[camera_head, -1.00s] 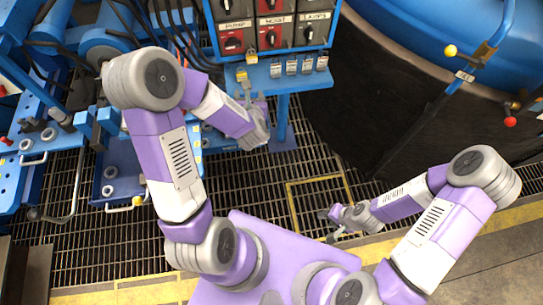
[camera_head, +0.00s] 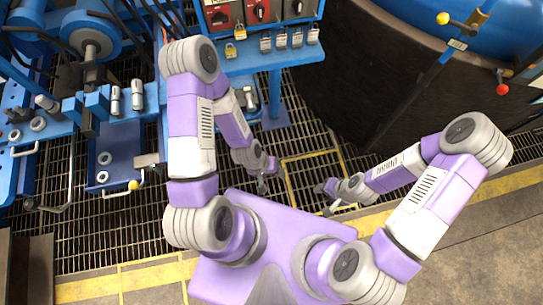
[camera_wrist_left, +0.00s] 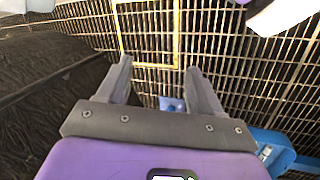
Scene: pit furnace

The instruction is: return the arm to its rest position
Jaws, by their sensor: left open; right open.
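My left arm is purple, white and grey, and folds down beside my base in the head view. My left gripper (camera_head: 264,184) hangs over the floor grating, left of the yellow floor outline, open and empty. In the left wrist view its two grey fingers (camera_wrist_left: 158,68) stand apart with only grating and a blue base plate (camera_wrist_left: 172,104) seen beyond them. My right gripper (camera_head: 326,199) is open near the lower right of the yellow outline, and nothing shows in it. The two grippers are apart.
A blue control panel (camera_head: 262,62) with red switches stands above, with gold padlocks (camera_head: 231,50) and several grey padlocks (camera_head: 281,39) along its front. Blue machinery (camera_head: 122,150) is at left. A dark pit furnace wall (camera_head: 360,90) is at right. Open floor grating lies between.

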